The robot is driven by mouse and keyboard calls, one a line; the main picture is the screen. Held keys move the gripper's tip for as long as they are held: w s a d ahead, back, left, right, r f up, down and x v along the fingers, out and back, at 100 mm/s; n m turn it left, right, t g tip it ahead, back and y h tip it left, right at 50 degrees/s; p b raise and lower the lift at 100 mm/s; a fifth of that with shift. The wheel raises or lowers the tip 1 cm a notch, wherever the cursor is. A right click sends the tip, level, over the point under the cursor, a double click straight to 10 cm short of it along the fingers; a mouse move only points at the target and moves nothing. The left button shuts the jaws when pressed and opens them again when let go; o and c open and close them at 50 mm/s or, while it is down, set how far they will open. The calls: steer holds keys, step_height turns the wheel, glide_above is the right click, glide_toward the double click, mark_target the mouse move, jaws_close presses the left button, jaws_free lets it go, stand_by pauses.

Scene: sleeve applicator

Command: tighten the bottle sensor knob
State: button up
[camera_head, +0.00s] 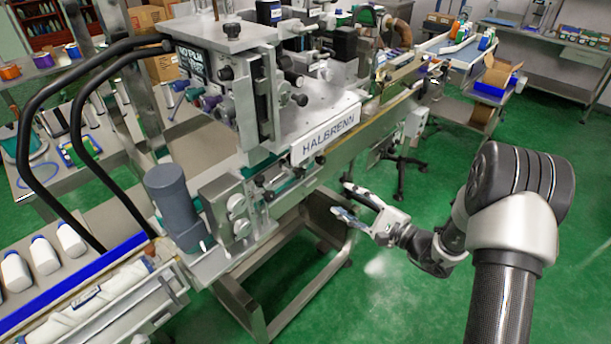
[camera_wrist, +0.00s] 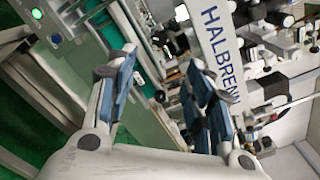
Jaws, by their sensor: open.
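The silver machine labelled HALBRENN (camera_head: 330,133) carries several black knobs. One sits by the rail below the label (camera_head: 320,160), and others are on the upright head above. I cannot tell which is the bottle sensor knob. My gripper (camera_head: 342,200) is open and empty in front of the machine's side, lower than the label and apart from it in the picture. In the wrist view, my gripper (camera_wrist: 160,66) shows its two blue-padded fingers spread, with the machine's side behind them. Small dark knobs (camera_wrist: 160,97) show between and beside the fingers; part of that area is hidden.
A grey motor (camera_head: 174,205) and white bottles (camera_head: 43,255) on the conveyor are at the left. A control box with a lit green button (camera_wrist: 57,39) shows in the wrist view. Machine legs stand below my gripper. The green floor (camera_head: 400,285) is open in front.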

mark_target(302, 174)
steer(key=b+x, duration=0.2)
steer(key=x, duration=1.3)
steer(key=shift+w+a+b, duration=0.15)
steer(key=shift+a+b, duration=0.05)
steer(key=shift+b, duration=0.15)
steer(key=c, duration=1.1)
